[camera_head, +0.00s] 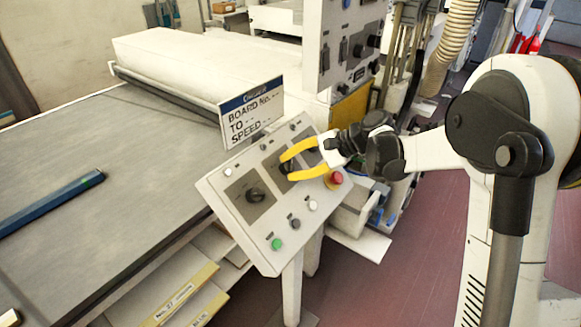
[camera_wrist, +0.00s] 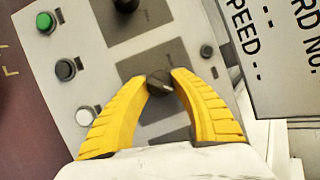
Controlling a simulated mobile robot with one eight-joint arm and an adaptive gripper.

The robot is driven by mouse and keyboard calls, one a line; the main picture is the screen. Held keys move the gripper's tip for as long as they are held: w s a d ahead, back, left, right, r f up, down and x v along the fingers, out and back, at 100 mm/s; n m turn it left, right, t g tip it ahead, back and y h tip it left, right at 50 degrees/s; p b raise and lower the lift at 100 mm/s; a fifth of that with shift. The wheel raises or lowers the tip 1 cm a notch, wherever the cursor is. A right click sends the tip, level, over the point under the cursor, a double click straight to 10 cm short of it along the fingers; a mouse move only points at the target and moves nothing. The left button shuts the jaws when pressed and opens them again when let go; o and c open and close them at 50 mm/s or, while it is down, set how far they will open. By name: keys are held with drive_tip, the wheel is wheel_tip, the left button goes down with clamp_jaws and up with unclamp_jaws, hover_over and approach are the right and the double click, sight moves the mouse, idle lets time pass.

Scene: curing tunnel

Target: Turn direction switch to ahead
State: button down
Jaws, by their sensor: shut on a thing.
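A sloped light grey control panel (camera_head: 243,226) stands at the conveyor's near end. It has a row of dark square plates with black rotary knobs. My gripper (camera_head: 285,166) reaches in from the right with yellow fingers closed around the middle knob. In the wrist view, my gripper (camera_wrist: 159,78) has its tips on either side of this black knob (camera_wrist: 158,86), whose pale pointer mark is slanted. Another black knob (camera_head: 256,194) is free to the lower left; it also shows at the top of the wrist view (camera_wrist: 126,4). The knob labels are too small to read.
A red stop button (camera_head: 334,180), a white button (camera_head: 313,206), a dark button (camera_head: 294,224) and a green button (camera_head: 277,244) line the panel's near edge. A sign board (camera_head: 253,112) stands behind the panel. An upright switch box (camera_head: 347,45) is above.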

idle(0.3)
drive_tip(key=c, duration=1)
unclamp_jaws()
drive_tip(key=v, duration=1.2)
drive_tip(key=shift+s, duration=0.15)
